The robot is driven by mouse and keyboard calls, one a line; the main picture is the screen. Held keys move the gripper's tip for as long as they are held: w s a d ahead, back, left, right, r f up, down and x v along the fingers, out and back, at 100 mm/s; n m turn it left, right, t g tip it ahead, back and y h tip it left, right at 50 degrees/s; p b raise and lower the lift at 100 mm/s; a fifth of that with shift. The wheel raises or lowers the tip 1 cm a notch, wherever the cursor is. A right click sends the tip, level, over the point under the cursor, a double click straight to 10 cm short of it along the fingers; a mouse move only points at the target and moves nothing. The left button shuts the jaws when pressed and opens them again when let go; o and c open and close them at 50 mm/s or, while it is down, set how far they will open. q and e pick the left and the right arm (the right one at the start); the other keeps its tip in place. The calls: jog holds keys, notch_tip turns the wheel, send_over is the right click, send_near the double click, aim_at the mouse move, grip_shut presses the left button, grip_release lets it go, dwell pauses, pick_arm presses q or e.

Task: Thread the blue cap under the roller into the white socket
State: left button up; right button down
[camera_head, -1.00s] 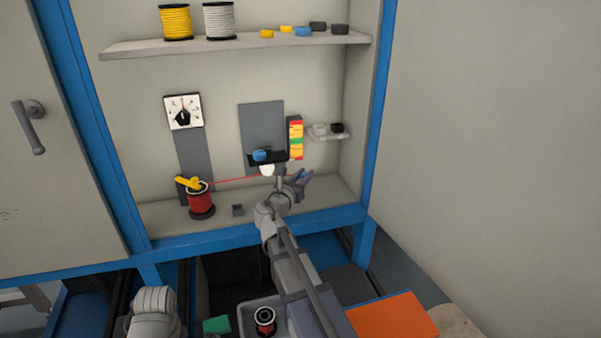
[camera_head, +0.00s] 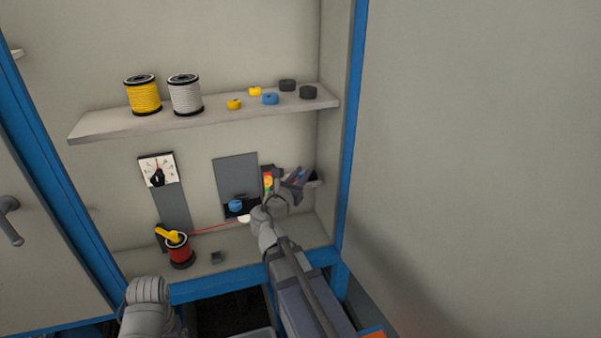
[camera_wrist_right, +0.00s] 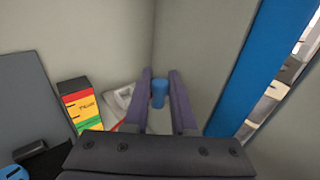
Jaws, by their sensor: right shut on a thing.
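My right gripper (camera_head: 300,181) is raised at the right side of the cabinet recess, by the small side shelf. In the right wrist view its fingers (camera_wrist_right: 160,95) are shut on a small blue cap (camera_wrist_right: 160,93). Another blue round piece (camera_head: 235,206), perhaps the roller, sits on a dark bracket at the back panel; part of it also shows at the lower left of the wrist view (camera_wrist_right: 14,172). A white piece (camera_head: 244,219), possibly the socket, is just below it, partly hidden by my right arm. Only part of my left arm shows; its gripper is out of view.
A red cable (camera_head: 212,228) runs from the red spool (camera_head: 180,251) toward the white piece. A coloured gauge (camera_wrist_right: 80,107) stands left of the fingers, next to a pale side shelf (camera_wrist_right: 122,98). The upper shelf (camera_head: 100,124) bears spools and several caps. A blue post (camera_wrist_right: 262,65) stands at right.

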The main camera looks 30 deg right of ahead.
jog(key=shift+w, duration=0.1)
jog(key=w, duration=0.2)
jog(key=w+d, duration=0.1)
jog(key=w, duration=0.2)
jog(key=w+d, duration=0.1)
jog(key=w, duration=0.1)
jog(key=shift+w+f+b, duration=0.3)
jog(key=shift+w, duration=0.1)
notch_tip(320, 180, down, 2)
jog(key=shift+s+a+f+b, duration=0.1)
jog(key=shift+f+b, duration=0.05)
jog(key=shift+b, duration=1)
jog(key=shift+f+b, duration=0.55)
jog(key=shift+f, duration=0.25)
jog(key=c, duration=0.6)
grip_release()
jog(key=shift+c, duration=0.2)
